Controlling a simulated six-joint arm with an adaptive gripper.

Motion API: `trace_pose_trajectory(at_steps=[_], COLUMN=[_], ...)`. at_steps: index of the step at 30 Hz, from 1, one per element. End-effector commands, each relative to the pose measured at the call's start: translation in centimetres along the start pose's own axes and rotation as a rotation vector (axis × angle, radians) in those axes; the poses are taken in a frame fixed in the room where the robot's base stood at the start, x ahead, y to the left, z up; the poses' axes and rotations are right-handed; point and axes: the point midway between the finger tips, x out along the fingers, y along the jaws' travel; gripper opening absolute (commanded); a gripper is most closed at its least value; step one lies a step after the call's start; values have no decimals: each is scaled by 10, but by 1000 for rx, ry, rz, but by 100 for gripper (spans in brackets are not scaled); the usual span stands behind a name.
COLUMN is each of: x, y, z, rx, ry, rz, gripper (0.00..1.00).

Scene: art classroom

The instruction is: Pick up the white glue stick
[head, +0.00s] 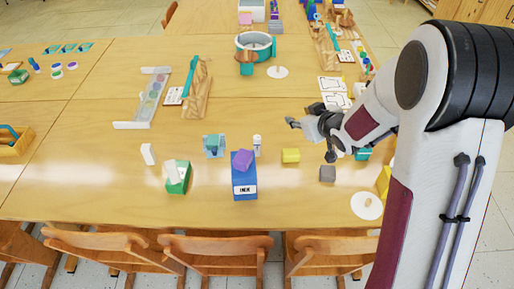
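A small white upright cylinder (257,143), which looks like the white glue stick, stands on the wooden table just behind the blue ink box (244,188). It is small in the picture, so its details are hard to tell. My gripper (311,140) is to the right of it, above the table and apart from it. Its two dark fingers are spread, and nothing shows between them.
A purple block (243,160) sits at the blue box's top. A teal item (214,145), a green-and-white box (177,176) and a white block (148,154) stand left. A yellow block (291,156) and a grey block (327,174) lie right. Chairs line the front edge.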

Motion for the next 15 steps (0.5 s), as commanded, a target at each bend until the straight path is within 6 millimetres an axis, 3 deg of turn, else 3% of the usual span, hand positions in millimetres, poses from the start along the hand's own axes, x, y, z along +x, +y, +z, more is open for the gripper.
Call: trace_pose_trajectory(at_steps=[6, 15], x=[35, 69], y=[-24, -63], z=[18, 43], rx=[-4, 14], ry=[60, 149], rz=[-93, -228], gripper=[38, 38])
